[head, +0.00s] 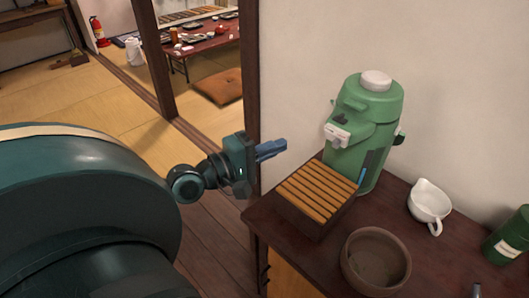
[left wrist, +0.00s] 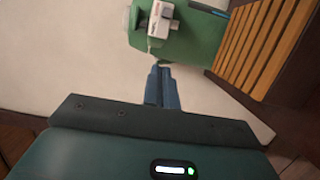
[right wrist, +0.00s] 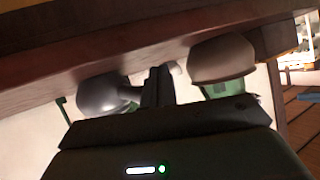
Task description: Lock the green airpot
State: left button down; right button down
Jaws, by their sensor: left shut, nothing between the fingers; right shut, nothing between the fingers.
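The green airpot (head: 362,130) stands upright at the back of the dark cabinet top, against the wall. It has a white knob (head: 376,80) on top and a white spout part (head: 337,134) on its left side. My left gripper (head: 272,149) is shut and empty, left of the airpot and apart from it. In the left wrist view, the airpot (left wrist: 190,50) and its white spout part (left wrist: 163,20) show beyond the shut fingers (left wrist: 161,88). My right gripper (right wrist: 158,85) is shut and empty in its own wrist view; it is not seen in the head view.
A slatted wooden tray box (head: 318,192) sits in front of the airpot. A brown bowl (head: 376,262), a white pouring cup (head: 429,206) and a green canister (head: 508,236) stand on the cabinet top (head: 405,190). A wooden post (head: 252,60) is behind my left gripper.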

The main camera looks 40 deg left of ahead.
pick_arm(q)
jog(key=shift+v, duration=1.05)
